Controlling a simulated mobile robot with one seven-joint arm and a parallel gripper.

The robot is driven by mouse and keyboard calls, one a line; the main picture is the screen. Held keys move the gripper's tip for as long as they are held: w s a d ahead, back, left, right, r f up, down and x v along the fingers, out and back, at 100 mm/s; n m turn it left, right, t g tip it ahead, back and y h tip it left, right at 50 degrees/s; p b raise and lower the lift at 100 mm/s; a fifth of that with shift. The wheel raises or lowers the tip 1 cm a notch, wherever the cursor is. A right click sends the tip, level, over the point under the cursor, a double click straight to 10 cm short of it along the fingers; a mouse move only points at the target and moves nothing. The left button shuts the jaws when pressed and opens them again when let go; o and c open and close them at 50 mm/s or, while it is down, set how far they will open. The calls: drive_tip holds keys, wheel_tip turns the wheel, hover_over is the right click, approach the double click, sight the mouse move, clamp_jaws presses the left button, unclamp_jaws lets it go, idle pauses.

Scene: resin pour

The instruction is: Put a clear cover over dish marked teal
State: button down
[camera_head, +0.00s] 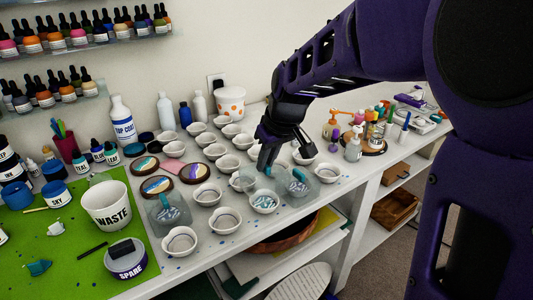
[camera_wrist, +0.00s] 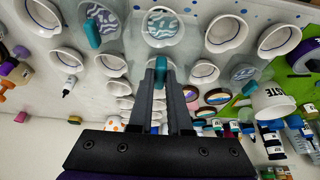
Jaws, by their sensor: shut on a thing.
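My gripper (camera_head: 267,163) is shut on the teal knob (camera_wrist: 160,71) of a clear cover. The cover's walls (camera_head: 241,180) show only faintly, so its exact edges are hard to tell. It is just behind an uncovered white dish with blue-and-white swirls (camera_head: 264,201), which also shows ahead of the fingertips in the wrist view (camera_wrist: 161,27). A second clear cover with a teal knob (camera_head: 298,174) stands over a swirled dish to the right. A third (camera_head: 166,215) stands over one at the left. I cannot read which dish is marked teal.
Several plain white dishes (camera_head: 208,193) crowd around the gripper. Round painted coasters (camera_head: 194,173), a WASTE cup (camera_head: 107,206) and a SPARE tub (camera_head: 126,258) stand left. Pump bottles (camera_head: 353,147) stand right. The table's front edge is close to the swirled dishes.

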drive_tip(key=shift+f+b, duration=2.5)
drive_tip(key=shift+f, duration=0.9)
drive_tip(key=shift+f, duration=0.2)
drive_tip(key=c, duration=0.8)
unclamp_jaws()
drive_tip(key=shift+r, duration=0.1)
